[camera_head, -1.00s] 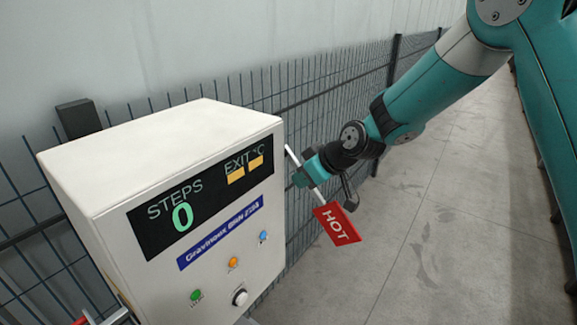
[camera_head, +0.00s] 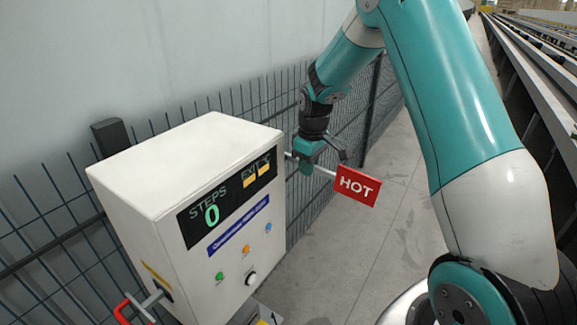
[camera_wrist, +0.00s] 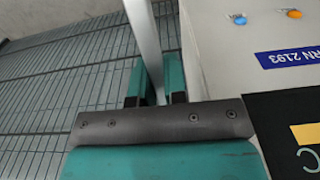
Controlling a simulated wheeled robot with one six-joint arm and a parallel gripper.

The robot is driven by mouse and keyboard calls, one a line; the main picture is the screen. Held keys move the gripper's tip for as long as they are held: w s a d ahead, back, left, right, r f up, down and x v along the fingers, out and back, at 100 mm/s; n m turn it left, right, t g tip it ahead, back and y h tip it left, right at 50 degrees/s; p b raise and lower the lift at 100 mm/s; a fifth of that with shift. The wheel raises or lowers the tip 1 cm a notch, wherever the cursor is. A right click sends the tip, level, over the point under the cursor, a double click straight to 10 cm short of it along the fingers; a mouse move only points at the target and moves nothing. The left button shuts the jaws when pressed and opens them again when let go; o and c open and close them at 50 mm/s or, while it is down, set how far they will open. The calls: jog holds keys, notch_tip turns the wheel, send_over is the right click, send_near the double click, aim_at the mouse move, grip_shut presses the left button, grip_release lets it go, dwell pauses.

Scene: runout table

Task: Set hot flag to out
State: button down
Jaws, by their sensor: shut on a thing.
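The hot flag (camera_head: 357,186) is a red plate with white "HOT" lettering on the end of a pale rod (camera_head: 322,171). The rod sticks out from the right side of the white control box (camera_head: 150,175), nearly level and dipping slightly toward the plate. My gripper (camera_head: 306,165) is shut on the rod, between the box and the red plate. In the wrist view the rod (camera_wrist: 144,40) passes between my two teal fingers (camera_wrist: 156,85).
The box's display (camera_head: 228,205) reads STEPS 0, with EXIT °C beside it. Green, orange and blue lamps and a knob (camera_head: 251,279) sit below. A red-handled lever (camera_head: 135,306) is on the box's left side. A wire fence (camera_head: 240,105) stands behind; grey floor lies right.

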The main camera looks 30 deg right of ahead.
jog(key=shift+w+r, duration=0.25)
jog(key=shift+r, duration=0.15)
jog(key=c, duration=1.2)
grip_release()
jog(key=shift+o, duration=0.2)
jog(key=shift+s+f, duration=0.15)
notch_tip(320, 180, up, 17)
jog(key=b, duration=0.5)
jog(key=shift+s+d+r, duration=0.15)
jog(key=shift+s+r, duration=0.05)
jog(key=shift+s, duration=0.15)
